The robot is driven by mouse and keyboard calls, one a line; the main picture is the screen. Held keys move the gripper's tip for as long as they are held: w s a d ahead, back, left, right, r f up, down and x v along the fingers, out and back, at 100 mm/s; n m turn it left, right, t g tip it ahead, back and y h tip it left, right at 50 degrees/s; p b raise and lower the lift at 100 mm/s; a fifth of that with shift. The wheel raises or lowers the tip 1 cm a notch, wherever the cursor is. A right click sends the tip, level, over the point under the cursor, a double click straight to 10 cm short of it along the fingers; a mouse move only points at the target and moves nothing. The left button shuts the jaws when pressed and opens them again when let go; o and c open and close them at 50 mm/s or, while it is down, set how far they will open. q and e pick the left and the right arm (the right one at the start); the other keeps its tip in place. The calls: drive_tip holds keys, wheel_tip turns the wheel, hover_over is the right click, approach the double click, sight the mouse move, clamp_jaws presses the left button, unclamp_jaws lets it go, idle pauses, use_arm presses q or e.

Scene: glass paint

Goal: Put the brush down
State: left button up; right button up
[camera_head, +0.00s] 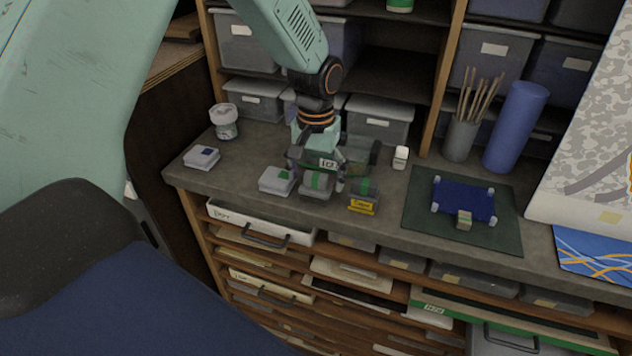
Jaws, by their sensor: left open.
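My left gripper (317,172) points down over the counter, its fingers apart around or just above a small grey block with a green band (317,186). I cannot tell whether it touches the block. No separate brush is clear at the gripper; the fingers hide part of that spot. Several thin wooden brushes or sticks (480,98) stand upright in a grey cup (461,140) at the back right. My right gripper is not in view.
A blue sheet (465,200) lies on a dark green mat (420,228). A blue roll (515,127) stands behind. Shelf bins line the back; open drawers lie below the counter (240,179).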

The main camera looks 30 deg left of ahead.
sight(316, 175)
use_arm(q)
wheel_tip(316, 175, up, 10)
drive_tip(key=shift+s+d+f, duration=0.1)
drive_tip(key=shift+f, duration=0.1)
drive_tip(key=shift+r, duration=0.4)
drive_tip(key=shift+f, duration=0.2)
wheel_tip(316, 175, down, 12)
drive_tip(key=shift+r, duration=0.1)
drive_tip(key=shift+w+r, duration=0.2)
drive_tip(key=shift+r, duration=0.7)
drive_tip(key=shift+s+r, duration=0.25)
drive_tip(key=shift+r, duration=0.2)
drive_tip(key=shift+w+f, duration=0.1)
